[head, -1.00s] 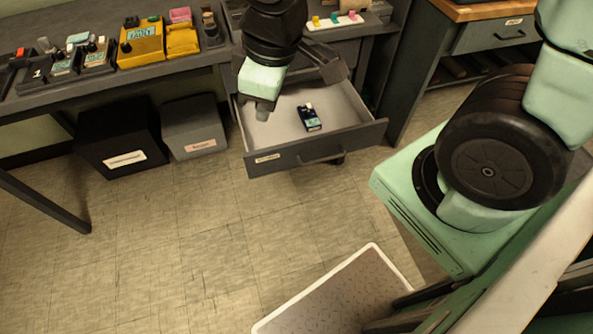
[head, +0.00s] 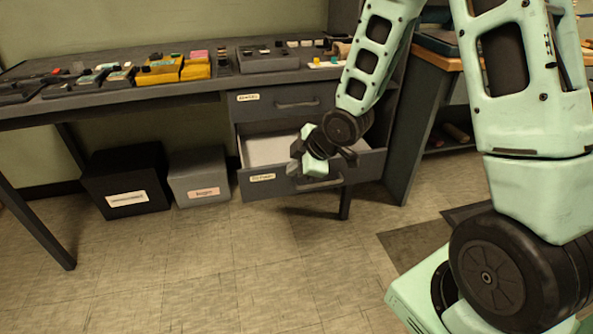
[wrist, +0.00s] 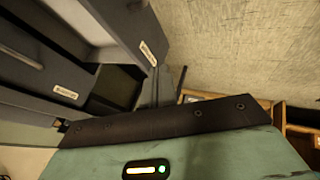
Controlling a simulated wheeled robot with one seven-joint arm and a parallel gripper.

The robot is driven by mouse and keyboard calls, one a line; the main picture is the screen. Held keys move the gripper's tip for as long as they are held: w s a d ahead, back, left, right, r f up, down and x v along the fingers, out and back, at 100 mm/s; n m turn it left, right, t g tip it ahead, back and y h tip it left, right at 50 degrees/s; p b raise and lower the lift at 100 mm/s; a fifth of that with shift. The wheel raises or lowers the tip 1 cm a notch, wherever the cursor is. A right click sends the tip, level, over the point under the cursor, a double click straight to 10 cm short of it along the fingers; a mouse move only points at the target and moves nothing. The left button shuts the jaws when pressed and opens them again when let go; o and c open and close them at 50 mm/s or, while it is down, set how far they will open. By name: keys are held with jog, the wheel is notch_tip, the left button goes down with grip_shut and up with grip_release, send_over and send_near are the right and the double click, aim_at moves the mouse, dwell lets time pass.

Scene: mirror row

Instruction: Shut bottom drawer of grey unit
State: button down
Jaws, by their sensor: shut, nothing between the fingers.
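The grey unit's bottom drawer (head: 282,188) stands open, its front sticking out below the shut top drawer (head: 270,104). Its pale inside shows behind the front. In the wrist view the bottom drawer's front (wrist: 125,32) sticks out at the upper left, with the top drawer's labelled front (wrist: 42,84) below it. My gripper (head: 298,168) is shut and empty, at the bottom drawer's front near the handle (head: 320,183). It covers part of the drawer; I cannot tell whether it touches the front. The fingertips are not clear in the wrist view.
A black bin (head: 125,182) and a grey bin (head: 198,180) stand on the floor left of the unit. Several pedals and small boxes, including a yellow one (head: 160,70), lie on the desktop above. The floor in front is clear. A wooden-topped bench (head: 440,50) is at the right.

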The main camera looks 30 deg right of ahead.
aim_at(280, 170)
jog(key=w+f, duration=0.1)
jog(key=w, duration=0.1)
jog(key=w+f+b, duration=0.1)
jog(key=w+f, duration=0.3)
jog(key=shift+w+a+f+b, duration=0.1)
jog(key=shift+w+a+b, duration=0.1)
jog(key=shift+a+b, duration=0.15)
jog(key=shift+w+d, duration=0.15)
jog(key=shift+w, duration=0.4)
